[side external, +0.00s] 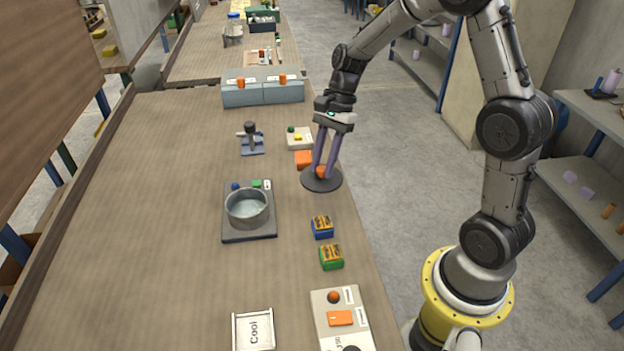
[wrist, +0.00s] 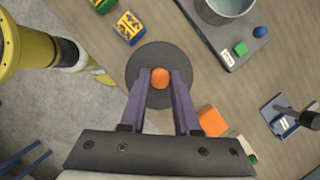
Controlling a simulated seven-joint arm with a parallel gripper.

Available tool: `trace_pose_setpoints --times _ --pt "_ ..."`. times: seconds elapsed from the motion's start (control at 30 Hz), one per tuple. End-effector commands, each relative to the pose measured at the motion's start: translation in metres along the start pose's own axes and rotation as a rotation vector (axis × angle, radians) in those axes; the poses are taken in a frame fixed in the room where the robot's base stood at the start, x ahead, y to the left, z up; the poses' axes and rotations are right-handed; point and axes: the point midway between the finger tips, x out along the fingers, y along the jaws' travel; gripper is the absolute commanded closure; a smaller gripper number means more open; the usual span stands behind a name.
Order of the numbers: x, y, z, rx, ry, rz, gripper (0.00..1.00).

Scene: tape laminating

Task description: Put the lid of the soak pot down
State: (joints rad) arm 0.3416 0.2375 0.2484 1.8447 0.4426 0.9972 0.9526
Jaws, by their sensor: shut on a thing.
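The lid is a dark round disc (side external: 312,186) with an orange knob; it also shows in the wrist view (wrist: 145,60). My gripper (side external: 322,169) is shut on the orange knob, with the lid hanging below the fingers and looking about level. In the wrist view my gripper (wrist: 160,80) has a finger on each side of the knob. The lid is near the bench's right edge; its height above the bench is hard to tell. The soak pot (side external: 247,209) is a grey, uncovered metal pot with pale liquid, on a dark base (side external: 248,237) left of the lid.
Blue (side external: 322,227) and green (side external: 331,257) boxes stand in front of the lid. An orange block (side external: 303,160) and a pale button box (side external: 299,139) lie behind it. A blue stand (side external: 251,144) is behind the pot. A "Cool" tray (side external: 253,330) lies in front; the bench's left side is clear.

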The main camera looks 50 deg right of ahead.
Motion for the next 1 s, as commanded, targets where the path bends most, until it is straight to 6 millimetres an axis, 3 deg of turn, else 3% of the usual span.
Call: trace_pose_setpoints --times 0.2,0.43,0.63,1.0 --pt "0.025 -0.024 -0.013 -0.001 -0.001 0.000 1.00" --pt "0.035 -0.033 -0.019 -0.001 0.000 0.000 1.00" --pt "0.060 -0.033 -0.029 0.001 -0.001 0.001 1.00" --pt "0.065 -0.033 -0.031 -0.001 0.000 -0.001 1.00"
